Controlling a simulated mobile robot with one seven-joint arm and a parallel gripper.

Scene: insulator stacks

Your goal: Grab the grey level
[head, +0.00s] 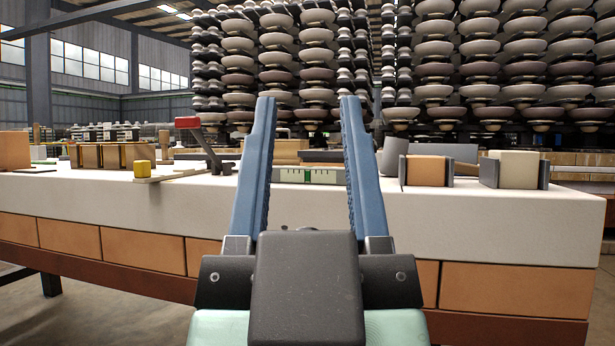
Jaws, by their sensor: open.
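The grey level (309,176) lies on the pale bench top, near its front edge. It is a short light grey bar with a green vial in its middle. My gripper (308,100) is open and empty, its two long blue ribbed fingers pointing up and away in the picture. The level shows in the gap between the fingers, and its right end is close to the right finger in the picture. I cannot tell how far beyond the fingers it lies. The gripper's dark body covers the bench front below.
The pale bench (480,220) has a brick-coloured front. Right are an orange block (426,171) and a beige block (517,169) between dark plates. Insulator stacks (480,60) stand behind.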

